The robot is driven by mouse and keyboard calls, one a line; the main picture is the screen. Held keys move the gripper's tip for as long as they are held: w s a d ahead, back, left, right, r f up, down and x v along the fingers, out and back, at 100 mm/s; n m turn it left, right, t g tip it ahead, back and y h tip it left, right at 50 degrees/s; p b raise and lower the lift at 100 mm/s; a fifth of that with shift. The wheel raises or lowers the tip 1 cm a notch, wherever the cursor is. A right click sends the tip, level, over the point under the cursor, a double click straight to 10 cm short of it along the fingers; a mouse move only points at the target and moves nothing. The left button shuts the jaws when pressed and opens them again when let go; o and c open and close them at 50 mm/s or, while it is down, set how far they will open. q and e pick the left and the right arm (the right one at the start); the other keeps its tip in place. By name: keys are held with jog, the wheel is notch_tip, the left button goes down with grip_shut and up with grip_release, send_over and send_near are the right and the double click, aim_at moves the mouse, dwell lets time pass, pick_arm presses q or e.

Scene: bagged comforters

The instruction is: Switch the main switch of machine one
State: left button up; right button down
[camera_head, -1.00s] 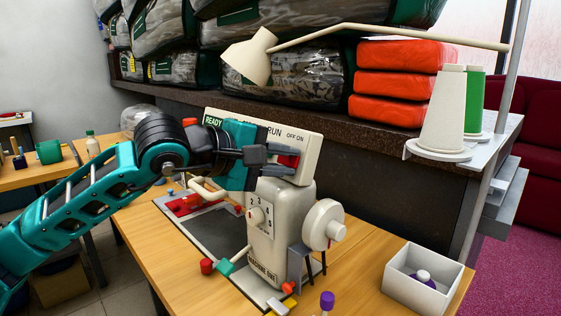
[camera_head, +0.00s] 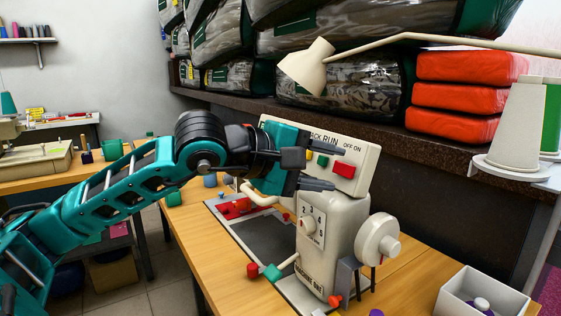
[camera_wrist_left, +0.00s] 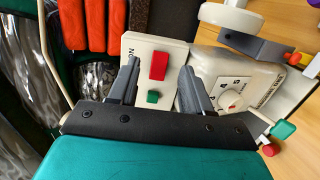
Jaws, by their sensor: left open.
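Machine one (camera_head: 335,225) is a cream sewing machine on the wooden table, its name printed near the base. Its upper panel (camera_head: 361,152) carries "RUN" and "OFF ON" lettering. The red switch (camera_head: 343,170) sits below "OFF ON", with a small green button (camera_head: 323,161) to its left. My left gripper (camera_head: 326,166) is open and empty in front of the panel. In the left wrist view, the red switch (camera_wrist_left: 158,66) and green button (camera_wrist_left: 152,97) appear between the spread fingers (camera_wrist_left: 160,67). I cannot tell whether the fingers touch the panel. My right gripper is not in view.
The handwheel (camera_head: 378,239) projects at the machine's right. A white box (camera_head: 485,290) stands on the table's right. A cream lamp (camera_head: 306,66) overhangs from the shelf with bagged comforters (camera_head: 345,95) and red folded bundles (camera_head: 455,97). Thread cones (camera_head: 517,125) stand at right.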

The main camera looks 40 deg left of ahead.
pick_arm(q)
jog(key=b+v, duration=0.8)
jog(key=v, duration=0.2)
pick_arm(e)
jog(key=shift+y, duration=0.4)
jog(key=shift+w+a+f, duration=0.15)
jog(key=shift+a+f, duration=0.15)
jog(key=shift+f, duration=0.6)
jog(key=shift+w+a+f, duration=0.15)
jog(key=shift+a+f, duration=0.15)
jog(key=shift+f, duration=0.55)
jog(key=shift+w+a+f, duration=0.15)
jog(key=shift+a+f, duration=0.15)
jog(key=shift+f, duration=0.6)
pick_arm(q)
jog(key=shift+f, duration=0.1)
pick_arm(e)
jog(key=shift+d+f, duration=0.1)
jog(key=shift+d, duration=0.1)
